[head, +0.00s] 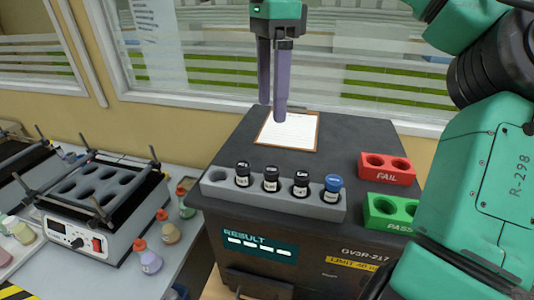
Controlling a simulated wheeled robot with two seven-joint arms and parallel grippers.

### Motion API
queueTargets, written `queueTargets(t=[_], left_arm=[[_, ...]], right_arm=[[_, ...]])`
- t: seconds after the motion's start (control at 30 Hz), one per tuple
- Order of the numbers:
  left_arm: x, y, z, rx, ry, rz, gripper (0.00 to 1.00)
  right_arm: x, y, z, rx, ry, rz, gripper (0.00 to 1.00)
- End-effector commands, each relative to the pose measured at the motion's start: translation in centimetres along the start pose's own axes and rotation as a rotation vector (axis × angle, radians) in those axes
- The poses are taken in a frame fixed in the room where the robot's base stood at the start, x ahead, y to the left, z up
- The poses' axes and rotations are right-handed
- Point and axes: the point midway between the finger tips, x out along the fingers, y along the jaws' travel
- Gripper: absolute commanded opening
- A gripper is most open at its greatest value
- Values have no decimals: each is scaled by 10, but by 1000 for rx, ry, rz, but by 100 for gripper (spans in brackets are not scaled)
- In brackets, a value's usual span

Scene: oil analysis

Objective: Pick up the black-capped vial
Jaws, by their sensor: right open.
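Three black-capped vials with white labels stand upright in a grey rack (275,200) on the dark machine: a left one (243,175), a middle one (271,179) and a right one (301,185). A blue-capped vial (332,189) stands at the rack's right end. The rack's leftmost hole is empty. My right gripper (272,111) points down, open and empty, with its fingers seen nearly edge-on. In the picture its tips are over the clipboard, above and apart from the vials. My left gripper is not in view.
A clipboard (289,132) lies behind the rack. A red FAIL block (386,175) and a green PASS block (390,214), both with empty holes, sit to the right. A shaker (75,215) and several small bottles stand on the left bench. A window is behind.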

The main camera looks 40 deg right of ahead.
Motion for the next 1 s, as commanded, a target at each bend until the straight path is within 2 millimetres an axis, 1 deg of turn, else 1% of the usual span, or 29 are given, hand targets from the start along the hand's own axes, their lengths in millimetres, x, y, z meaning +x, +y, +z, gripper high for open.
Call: queueTargets(t=[0.07, 0.13, 0.3, 0.4, 0.47, 0.57, 0.63, 0.7, 0.8, 0.97, 1.0], left_arm=[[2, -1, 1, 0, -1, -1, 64], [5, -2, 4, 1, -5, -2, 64], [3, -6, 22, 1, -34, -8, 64], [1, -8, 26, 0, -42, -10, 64], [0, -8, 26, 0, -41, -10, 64], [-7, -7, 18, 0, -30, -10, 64], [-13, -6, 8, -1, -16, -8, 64], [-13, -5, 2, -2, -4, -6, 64], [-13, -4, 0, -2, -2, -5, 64], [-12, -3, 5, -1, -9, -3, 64], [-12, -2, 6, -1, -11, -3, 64]], right_arm=[[10, 2, 0, -7, 13, 4, 70], [27, 2, 0, -10, 11, 5, 70], [70, 2, 0, -8, 7, 5, 70], [86, 1, 0, -6, 7, 3, 70], [92, 0, 0, -5, 7, 3, 70], [106, -2, 0, -5, 6, 5, 70], [119, -5, 0, -6, 6, 6, 70], [133, -5, -1, -4, 5, 4, 70], [143, -6, -1, -2, 5, 1, 70], [144, -6, -1, -2, 6, 0, 70], [144, -6, -1, -2, 6, 0, 59]])
